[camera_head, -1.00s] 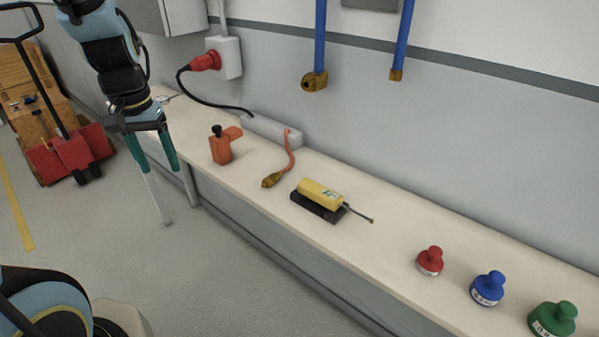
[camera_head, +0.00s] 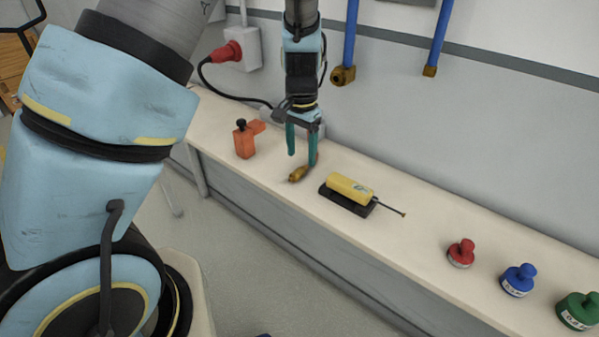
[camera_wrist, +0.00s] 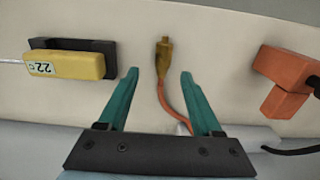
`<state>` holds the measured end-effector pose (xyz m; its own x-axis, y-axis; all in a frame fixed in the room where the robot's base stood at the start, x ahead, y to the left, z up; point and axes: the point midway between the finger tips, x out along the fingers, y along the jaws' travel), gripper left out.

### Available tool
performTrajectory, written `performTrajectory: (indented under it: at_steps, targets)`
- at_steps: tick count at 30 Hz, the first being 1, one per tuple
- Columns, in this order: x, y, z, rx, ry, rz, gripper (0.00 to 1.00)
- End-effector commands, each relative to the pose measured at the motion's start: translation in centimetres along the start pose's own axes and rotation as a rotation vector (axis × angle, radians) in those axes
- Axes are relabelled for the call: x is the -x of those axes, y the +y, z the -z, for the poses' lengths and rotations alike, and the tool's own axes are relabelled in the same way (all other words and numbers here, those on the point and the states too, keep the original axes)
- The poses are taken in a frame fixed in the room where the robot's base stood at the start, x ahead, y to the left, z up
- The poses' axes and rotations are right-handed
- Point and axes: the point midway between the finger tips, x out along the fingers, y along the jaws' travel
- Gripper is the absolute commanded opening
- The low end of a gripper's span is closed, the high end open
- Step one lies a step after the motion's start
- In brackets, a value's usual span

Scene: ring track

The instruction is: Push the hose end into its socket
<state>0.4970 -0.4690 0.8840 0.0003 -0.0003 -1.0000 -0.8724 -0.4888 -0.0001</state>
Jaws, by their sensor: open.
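The hose end, a brass fitting (camera_head: 299,174) on an orange hose, lies on the bench. In the wrist view the brass fitting (camera_wrist: 164,52) lies just beyond and between the fingertips, and the orange hose (camera_wrist: 171,103) runs back between the fingers. My gripper (camera_head: 301,158) is open above the hose, pointing down, and holds nothing; its teal fingers also show in the wrist view (camera_wrist: 159,73). The fingers partly hide the hose in the head view. Which part is the socket, I cannot tell; two blue wall pipes end in brass fittings (camera_head: 342,76) (camera_head: 430,71).
An orange block with a black knob (camera_head: 244,140) stands left of the gripper. A yellow device (camera_head: 350,188) on a black base lies to the right. Red (camera_head: 461,252), blue (camera_head: 518,280) and green (camera_head: 577,311) knobbed weights stand farther right. A red plug (camera_head: 228,52) has a black cable.

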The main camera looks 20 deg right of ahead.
Motion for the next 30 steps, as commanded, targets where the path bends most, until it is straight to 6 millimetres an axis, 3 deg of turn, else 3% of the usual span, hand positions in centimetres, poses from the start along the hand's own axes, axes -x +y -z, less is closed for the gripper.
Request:
performTrajectory:
  at_steps: [12,20,30]
  targets:
    - [-4.8,-0.4,-0.6,0.001,-0.002,0.0,0.66]
    - [-5.2,-0.3,-0.6,0.001,0.0,-0.001,0.66]
    - [-5.2,-0.3,-0.6,0.001,0.0,0.0,0.29]
